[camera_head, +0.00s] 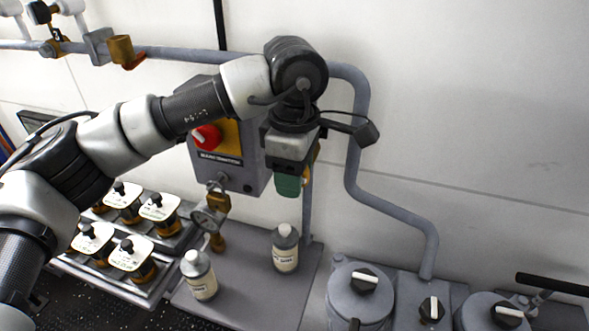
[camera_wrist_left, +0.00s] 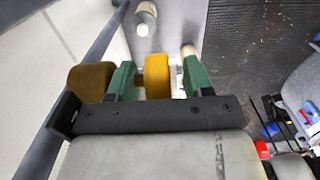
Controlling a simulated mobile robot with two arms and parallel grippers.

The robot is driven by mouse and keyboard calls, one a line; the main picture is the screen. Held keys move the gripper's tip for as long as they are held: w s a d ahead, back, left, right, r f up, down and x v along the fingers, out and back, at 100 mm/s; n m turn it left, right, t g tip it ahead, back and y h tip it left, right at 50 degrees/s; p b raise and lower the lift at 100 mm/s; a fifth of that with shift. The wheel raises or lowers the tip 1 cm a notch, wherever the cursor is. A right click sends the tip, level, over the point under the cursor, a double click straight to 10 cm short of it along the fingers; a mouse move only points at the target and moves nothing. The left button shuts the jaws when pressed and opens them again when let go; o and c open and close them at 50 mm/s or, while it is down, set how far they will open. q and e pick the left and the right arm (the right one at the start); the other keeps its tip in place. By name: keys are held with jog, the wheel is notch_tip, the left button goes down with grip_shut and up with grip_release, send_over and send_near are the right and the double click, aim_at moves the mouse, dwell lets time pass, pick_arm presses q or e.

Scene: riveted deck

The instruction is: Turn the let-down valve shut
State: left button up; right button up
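My left gripper (camera_head: 288,185), with green fingers, points down in front of the vertical pipe beside the red-knobbed box. In the left wrist view its two fingers (camera_wrist_left: 158,80) stand apart, one on each side of a yellow handle-like part (camera_wrist_left: 157,75). Narrow gaps seem to show on both sides, so it does not look clamped. A brown brass cylinder (camera_wrist_left: 90,82) sits just outside the left finger. In the head view only a sliver of yellow-brass (camera_head: 314,152) shows behind the gripper; I take it as the let-down valve, mostly hidden. My right gripper is not in view.
A grey switch box with a red knob (camera_head: 206,137) is left of the gripper. Below stand two bottles (camera_head: 201,277) (camera_head: 285,250), a gauge (camera_head: 207,220) and a rack of labelled jars (camera_head: 131,255). Grey canisters (camera_head: 360,300) stand at lower right. The right wall is clear.

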pick_arm(q)
jog(key=shift+c, duration=1.1)
jog(key=c, duration=0.6)
jog(key=shift+t+y+b, duration=0.3)
jog(key=shift+y+b, duration=0.2)
jog(key=shift+y, duration=0.3)
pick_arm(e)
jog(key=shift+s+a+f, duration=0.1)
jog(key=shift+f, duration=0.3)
pick_arm(q)
jog(key=o, duration=0.9)
jog(key=shift+o, duration=0.2)
jog(key=shift+r, duration=0.1)
jog(key=r, duration=0.3)
jog(key=d+r, duration=0.1)
jog(key=r, duration=0.3)
jog(key=r+b, duration=0.1)
jog(key=r, duration=0.2)
jog(key=shift+s+d+r, duration=0.25)
jog(key=shift+s+r, duration=0.05)
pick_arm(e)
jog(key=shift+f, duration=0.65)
